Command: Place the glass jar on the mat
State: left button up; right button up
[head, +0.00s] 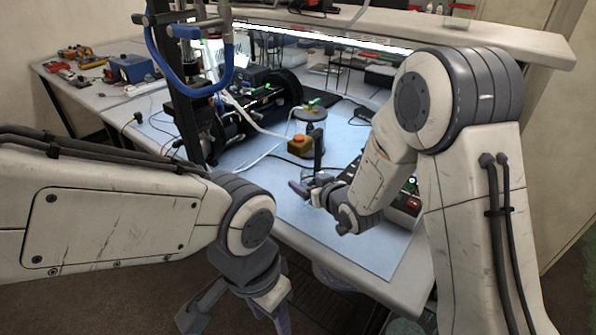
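A small clear glass shape, perhaps the glass jar (308,174), shows at the tip of my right gripper (309,180). The gripper and its arm partly hide it, and I cannot tell whether they touch. My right gripper reaches in low over the pale blue mat (350,243) on the bench, and its finger gap is unclear. My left gripper (237,314) hangs in front of the bench, below its front edge. Its fingers are spread apart, with nothing seen between them.
Black equipment (265,98) stands at the back of the mat, with an orange-topped block (300,146) before it. A control box with a red button (408,202) is partly behind my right arm. The mat's front is clear.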

jog(key=w+a, duration=0.1)
jog(key=w, duration=0.2)
jog(key=w+a+p, duration=0.1)
jog(key=w, duration=0.1)
jog(key=shift+a+r, duration=0.1)
jog(key=shift+a, duration=0.2)
notch_tip(320, 180, down, 3)
jog(key=shift+w+f+p, duration=0.1)
jog(key=shift+f+p, duration=0.1)
jog(key=shift+p, duration=0.15)
jog(key=shift+f, duration=0.1)
jog(key=shift+f, duration=0.15)
jog(key=o, duration=1.4)
jog(key=shift+o, duration=0.2)
